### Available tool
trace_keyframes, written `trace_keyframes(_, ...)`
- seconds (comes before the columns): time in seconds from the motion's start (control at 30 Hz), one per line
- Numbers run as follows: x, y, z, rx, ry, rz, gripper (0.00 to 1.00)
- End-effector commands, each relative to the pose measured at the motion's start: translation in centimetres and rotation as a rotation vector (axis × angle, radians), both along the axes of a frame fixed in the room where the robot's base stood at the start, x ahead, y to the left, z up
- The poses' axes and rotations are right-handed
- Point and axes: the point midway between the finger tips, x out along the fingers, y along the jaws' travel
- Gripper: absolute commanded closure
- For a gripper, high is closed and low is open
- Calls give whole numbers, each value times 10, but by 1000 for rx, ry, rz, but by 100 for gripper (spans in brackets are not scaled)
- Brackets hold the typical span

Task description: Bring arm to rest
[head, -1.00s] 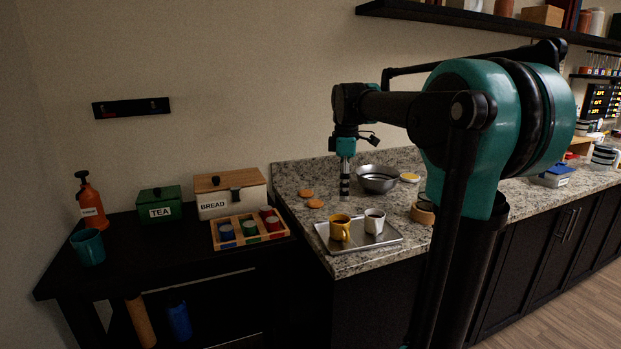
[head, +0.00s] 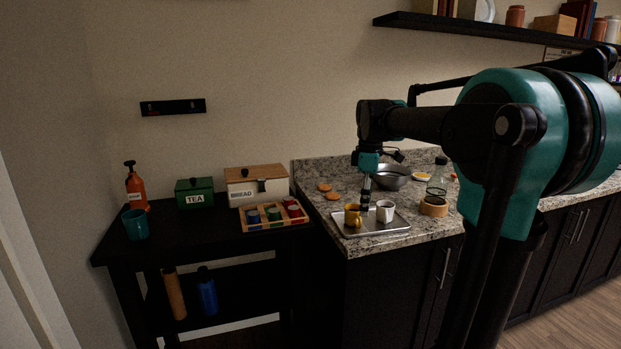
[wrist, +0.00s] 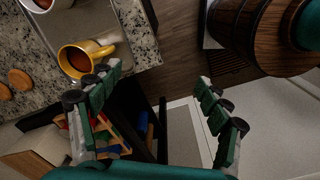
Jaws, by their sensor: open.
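My gripper (wrist: 160,85) is open in the wrist view, with its two green and grey fingers spread apart and nothing between them. In the head view my gripper (head: 365,192) hangs from my arm, pointing down over the counter near the tray. A yellow mug (head: 352,215) with dark contents and a white mug (head: 385,211) stand on a metal tray (head: 395,228). The yellow mug (wrist: 76,62) also shows in the wrist view, left of the fingers and apart from them.
The granite counter (head: 330,203) also bears a metal bowl (head: 391,177), orange discs (head: 325,187) and a glass bottle (head: 437,183). The dark table (head: 180,230) at left holds a teal mug (head: 136,224), an orange bottle (head: 136,190), a green TEA box (head: 194,192) and a BREAD box (head: 256,184).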

Motion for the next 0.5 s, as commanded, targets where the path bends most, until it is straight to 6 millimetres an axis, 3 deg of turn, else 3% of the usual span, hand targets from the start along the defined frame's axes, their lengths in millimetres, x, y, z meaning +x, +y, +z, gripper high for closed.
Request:
trace_keyframes(0.27,-22,-7,-41,12,-51,-189,22)
trace_keyframes(0.5,-63,-16,-101,48,-122,-475,22)
